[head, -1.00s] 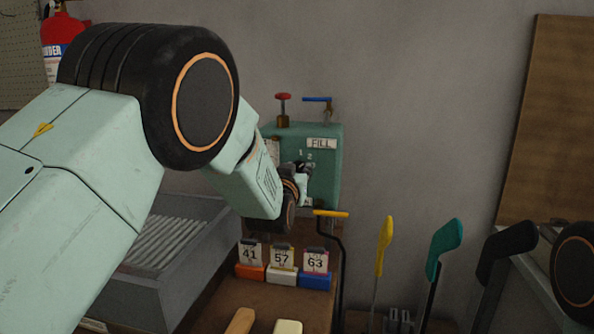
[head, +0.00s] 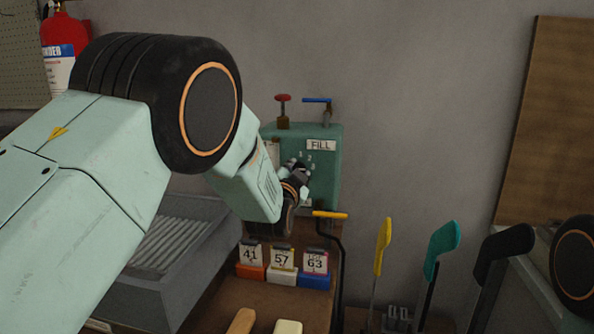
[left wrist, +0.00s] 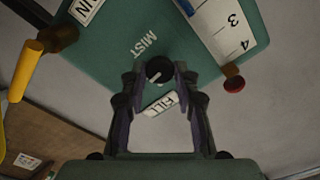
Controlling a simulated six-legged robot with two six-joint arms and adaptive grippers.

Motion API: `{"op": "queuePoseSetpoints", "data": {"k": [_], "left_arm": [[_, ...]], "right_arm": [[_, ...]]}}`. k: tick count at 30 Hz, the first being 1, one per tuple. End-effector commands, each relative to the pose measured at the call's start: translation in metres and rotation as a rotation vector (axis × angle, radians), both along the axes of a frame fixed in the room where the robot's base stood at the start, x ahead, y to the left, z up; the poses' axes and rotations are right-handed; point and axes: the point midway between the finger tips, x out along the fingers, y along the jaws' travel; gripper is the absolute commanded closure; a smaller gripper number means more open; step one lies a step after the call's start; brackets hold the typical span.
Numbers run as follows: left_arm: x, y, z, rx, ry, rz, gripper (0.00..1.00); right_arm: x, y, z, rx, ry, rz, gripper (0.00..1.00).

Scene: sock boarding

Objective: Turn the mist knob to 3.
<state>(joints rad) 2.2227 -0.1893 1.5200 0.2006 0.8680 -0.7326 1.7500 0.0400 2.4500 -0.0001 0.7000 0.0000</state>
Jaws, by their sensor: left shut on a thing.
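The mist knob (left wrist: 159,70) is a small dark round knob with a pale pointer mark. It sits on the front of a green box (head: 328,190), beside the MIST label (left wrist: 146,44). My left gripper (left wrist: 160,73) is shut on the knob, one finger on each side. In the head view the same gripper (head: 298,172) covers the knob, and small numerals (head: 309,158) show just above and right of it. The pointer slants to the lower left in the left wrist view; I cannot tell which numeral it meets. My right gripper is not in view.
A red valve (head: 283,98) and a blue-handled valve (head: 318,100) top the box. A yellow-handled crank (head: 331,214) is just below. Numbered blocks (head: 282,276) stand in front. Yellow, teal and black handles stand at right. A grey ribbed tray (head: 222,250) is at left.

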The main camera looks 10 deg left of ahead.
Motion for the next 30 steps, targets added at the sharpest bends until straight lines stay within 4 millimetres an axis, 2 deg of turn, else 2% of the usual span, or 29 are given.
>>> {"op": "queuePoseSetpoints", "data": {"k": [9, 22, 23, 30], "left_arm": [[0.0007, 0.0015, 0.0017, 0.074, -0.003, 0.004, 1.0], [0.0008, 0.0018, 0.0025, 0.082, -0.004, 0.004, 1.0], [0.0008, 0.0018, 0.0025, 0.082, -0.004, 0.004, 0.67], [0.0005, 0.0012, 0.0016, 0.082, -0.002, 0.003, 0.47]], "right_arm": [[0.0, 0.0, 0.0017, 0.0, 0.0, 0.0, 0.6], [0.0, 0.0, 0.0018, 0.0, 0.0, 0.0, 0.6], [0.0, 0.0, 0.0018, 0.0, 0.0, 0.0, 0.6], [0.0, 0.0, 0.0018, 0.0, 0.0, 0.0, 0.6]]}}
